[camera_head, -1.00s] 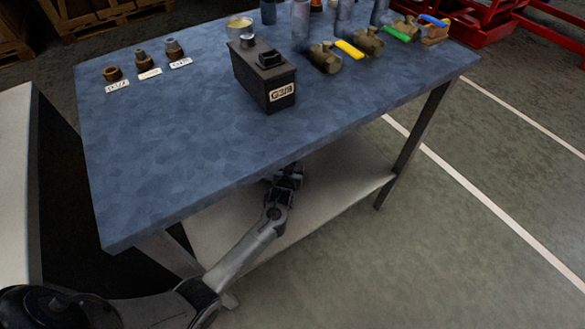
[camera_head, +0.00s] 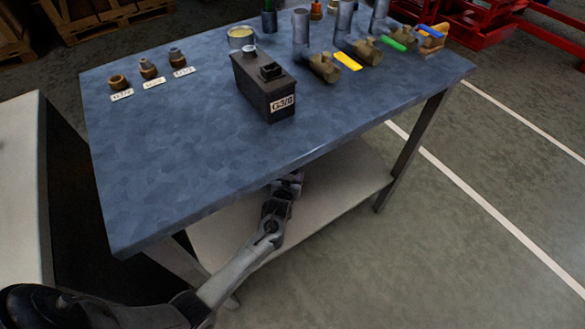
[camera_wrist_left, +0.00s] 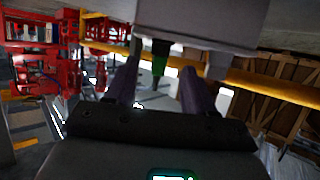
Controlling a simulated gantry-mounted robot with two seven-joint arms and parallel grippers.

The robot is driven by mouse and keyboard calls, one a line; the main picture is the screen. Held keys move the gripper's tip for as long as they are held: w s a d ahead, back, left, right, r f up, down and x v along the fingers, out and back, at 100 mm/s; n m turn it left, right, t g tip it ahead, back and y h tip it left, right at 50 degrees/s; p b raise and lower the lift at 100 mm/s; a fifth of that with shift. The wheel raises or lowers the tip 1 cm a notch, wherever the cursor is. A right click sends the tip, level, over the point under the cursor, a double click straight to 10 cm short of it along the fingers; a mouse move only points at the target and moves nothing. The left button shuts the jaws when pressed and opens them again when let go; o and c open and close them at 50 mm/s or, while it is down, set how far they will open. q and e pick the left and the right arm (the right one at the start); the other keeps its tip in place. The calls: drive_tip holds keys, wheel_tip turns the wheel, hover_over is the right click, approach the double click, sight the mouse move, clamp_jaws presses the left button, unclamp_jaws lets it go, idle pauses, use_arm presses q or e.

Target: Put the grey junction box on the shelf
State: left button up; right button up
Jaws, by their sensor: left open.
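A dark grey box (camera_head: 264,84) with a "G-3/8" label stands upright on the blue table top; I cannot tell if it is the junction box. The pale lower shelf (camera_head: 335,190) is under the table. My left gripper (camera_head: 291,182) is at the table's front edge, below the top and apart from the dark box; its tips are partly hidden. In the left wrist view, its two fingers (camera_wrist_left: 160,88) are apart, with nothing visibly clamped. A grey block-like surface (camera_wrist_left: 205,22) fills the top there; I cannot tell what it is. My right gripper is not in view.
The blue table top (camera_head: 190,170) is bare at its front left. Brass fittings (camera_head: 148,68) with labels stand at back left. Valves (camera_head: 324,67), metal cylinders and a round tin (camera_head: 241,37) line the back. A table leg (camera_head: 410,150) bounds the shelf at right.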

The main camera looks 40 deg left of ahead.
use_arm(q)
drive_tip(key=s+d+r+m+g+h+p, duration=0.1)
drive_tip(key=s+d+r+m+g+h, duration=0.1)
drive_tip(key=s, duration=0.9)
drive_tip(key=s+d+r+m+g+h+p, duration=0.1)
drive_tip(key=s+d+r+m+g+h, duration=0.1)
drive_tip(key=s+d+r, duration=0.4)
drive_tip(key=s+d+r+m+g+h+p, duration=0.2)
drive_tip(key=s+d+r+m+g, duration=0.1)
drive_tip(key=s, duration=1.4)
drive_tip(key=d+r+g, duration=0.1)
drive_tip(key=d+r, duration=0.1)
drive_tip(key=d, duration=0.1)
drive_tip(key=shift+d+g, duration=0.25)
drive_tip(key=shift+g, duration=0.05)
